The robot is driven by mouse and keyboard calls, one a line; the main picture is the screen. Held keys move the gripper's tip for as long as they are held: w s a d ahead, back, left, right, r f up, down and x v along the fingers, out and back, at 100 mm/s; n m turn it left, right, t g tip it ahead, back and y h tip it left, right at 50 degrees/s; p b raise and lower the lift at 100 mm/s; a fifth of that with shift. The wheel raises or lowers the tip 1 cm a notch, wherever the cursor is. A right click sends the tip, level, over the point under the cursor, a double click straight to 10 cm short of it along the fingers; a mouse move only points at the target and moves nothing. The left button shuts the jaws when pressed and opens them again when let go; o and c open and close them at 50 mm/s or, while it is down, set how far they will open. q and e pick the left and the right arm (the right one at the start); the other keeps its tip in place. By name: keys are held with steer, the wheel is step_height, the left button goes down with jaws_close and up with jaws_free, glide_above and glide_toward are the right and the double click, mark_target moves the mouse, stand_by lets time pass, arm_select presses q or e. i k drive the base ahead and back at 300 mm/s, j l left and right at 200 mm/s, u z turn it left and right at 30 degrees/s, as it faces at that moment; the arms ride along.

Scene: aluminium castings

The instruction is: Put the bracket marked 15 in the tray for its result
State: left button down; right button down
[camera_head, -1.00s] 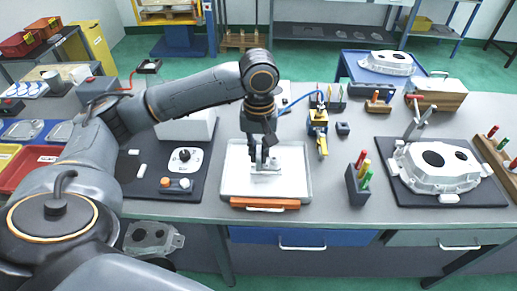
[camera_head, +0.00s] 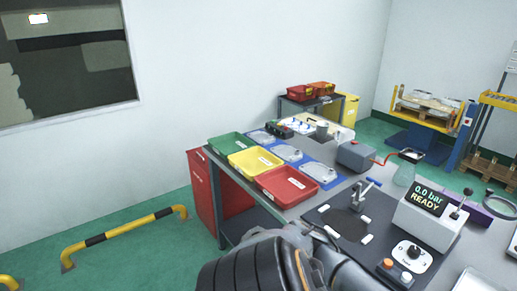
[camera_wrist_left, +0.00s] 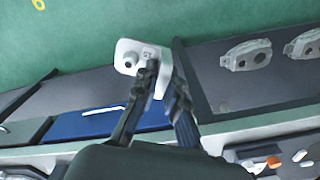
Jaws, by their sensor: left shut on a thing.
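My left gripper (camera_wrist_left: 160,85) is shut on a small pale bracket (camera_wrist_left: 128,55) in the left wrist view. The bracket has a round hole and a small dark mark that looks like 15, turned over in this view. It hangs in the air in front of the bench. In the head view only my arm shows at the bottom; gripper and bracket are out of that view. A green tray (camera_head: 227,143), a yellow tray (camera_head: 246,158) and a red tray (camera_head: 273,188) stand along the bench's left end, with white labels too small to read. My right gripper is not seen.
A tester (camera_head: 430,213) reads 0.0 bar READY, beside a black fixture mat (camera_head: 325,217) with a clamp. Blue mats with flat castings (camera_head: 320,171) and a grey box (camera_head: 356,156) lie behind the trays. A red floor bin (camera_head: 200,178) stands at the bench end.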

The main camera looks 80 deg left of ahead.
mark_target(232, 148)
steer(key=k+j, duration=0.15)
steer(key=j, duration=0.25)
steer(key=k+j+u, duration=0.1)
steer(key=j, duration=0.25)
steer(key=k+j, duration=0.2)
steer(key=j, duration=0.2)
steer(key=k+j, duration=0.1)
steer(key=j, duration=0.3)
steer(key=k+j+u, duration=0.1)
steer(key=j, duration=0.3)
